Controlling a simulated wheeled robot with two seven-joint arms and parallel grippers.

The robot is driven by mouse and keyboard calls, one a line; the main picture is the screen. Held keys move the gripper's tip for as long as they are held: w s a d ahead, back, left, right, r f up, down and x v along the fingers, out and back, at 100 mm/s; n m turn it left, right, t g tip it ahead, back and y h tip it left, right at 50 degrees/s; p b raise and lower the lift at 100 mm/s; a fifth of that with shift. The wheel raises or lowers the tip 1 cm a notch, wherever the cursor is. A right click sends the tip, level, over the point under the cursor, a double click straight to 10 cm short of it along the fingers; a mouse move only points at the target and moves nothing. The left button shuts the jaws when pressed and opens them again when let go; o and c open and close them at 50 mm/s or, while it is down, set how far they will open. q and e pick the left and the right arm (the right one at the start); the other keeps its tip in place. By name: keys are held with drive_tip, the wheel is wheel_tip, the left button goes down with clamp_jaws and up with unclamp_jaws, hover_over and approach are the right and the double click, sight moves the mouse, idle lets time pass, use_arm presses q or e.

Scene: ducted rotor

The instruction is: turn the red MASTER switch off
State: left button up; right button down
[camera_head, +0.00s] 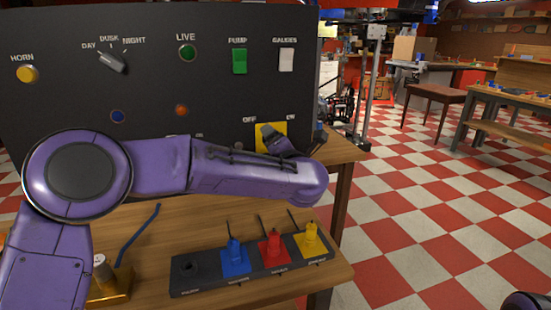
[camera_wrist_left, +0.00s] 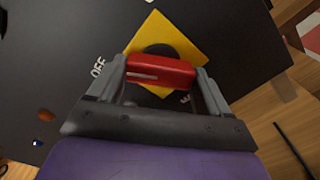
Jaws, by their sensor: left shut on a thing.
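The red MASTER switch (camera_wrist_left: 160,70) is a red bar handle on a dark round base, over a yellow square plate (camera_wrist_left: 180,38). In the head view the yellow plate (camera_head: 262,131) is at the lower right of the black panel, with OFF at its upper left and a partly covered label at its upper right. My left gripper (camera_wrist_left: 162,78) has a finger at each end of the red handle and is shut on it. In the head view the left gripper (camera_head: 280,141) hides the handle. My right gripper is not in view.
The black panel (camera_head: 180,75) also carries a yellow HORN button (camera_head: 27,73), a dial (camera_head: 113,61), a green LIVE light (camera_head: 187,52), a green PUMP switch (camera_head: 239,61) and a white GAUGES switch (camera_head: 286,60). A plug block (camera_head: 200,286) with coloured plugs lies on the wooden bench below my arm.

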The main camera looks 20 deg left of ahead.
use_arm(q)
drive_tip(key=shift+n+b, duration=1.6)
drive_tip(key=shift+b, duration=0.15)
drive_tip(key=o, duration=1)
drive_tip(key=b+v, duration=0.1)
drive_tip(key=v, duration=0.9)
drive_tip(key=shift+s+d, duration=0.2)
drive_tip(key=shift+d, duration=0.05)
